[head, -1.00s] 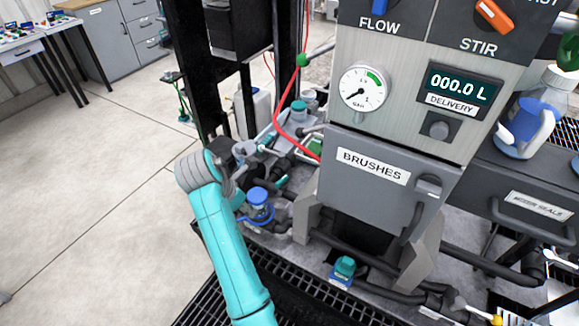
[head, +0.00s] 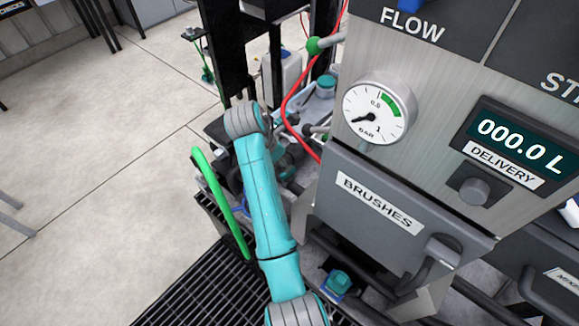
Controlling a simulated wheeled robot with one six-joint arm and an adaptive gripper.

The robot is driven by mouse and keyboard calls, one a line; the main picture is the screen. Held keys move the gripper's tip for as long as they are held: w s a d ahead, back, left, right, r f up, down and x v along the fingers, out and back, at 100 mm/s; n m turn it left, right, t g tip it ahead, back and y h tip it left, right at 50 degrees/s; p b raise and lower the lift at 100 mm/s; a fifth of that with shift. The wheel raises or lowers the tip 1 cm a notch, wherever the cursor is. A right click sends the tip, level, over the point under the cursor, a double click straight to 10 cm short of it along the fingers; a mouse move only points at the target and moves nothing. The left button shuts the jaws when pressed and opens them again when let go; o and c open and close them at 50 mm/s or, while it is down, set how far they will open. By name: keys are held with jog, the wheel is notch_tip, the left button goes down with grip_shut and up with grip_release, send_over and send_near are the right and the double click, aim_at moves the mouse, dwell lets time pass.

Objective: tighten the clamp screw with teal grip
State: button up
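A teal-topped knob (head: 340,280) sits on a small blue block low down, beneath the BRUSHES drawer. Another teal-topped round part (head: 326,84) stands farther back beside the dark posts. I cannot tell which of them, if either, is the clamp screw's grip. My teal arm rises from the bottom middle to a grey joint at the left of the machine. My gripper cannot be made out; the arm and dark fittings cover that area.
The BRUSHES drawer (head: 388,205) juts out under the gauge (head: 379,112). A green bar (head: 222,205) slants left of my arm. A red hose (head: 293,110) runs behind it. Black grating (head: 205,285) lies at the front; open floor (head: 100,170) is to the left.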

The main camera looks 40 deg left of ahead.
aim_at(288, 174)
jog(key=x, duration=0.7)
grip_shut()
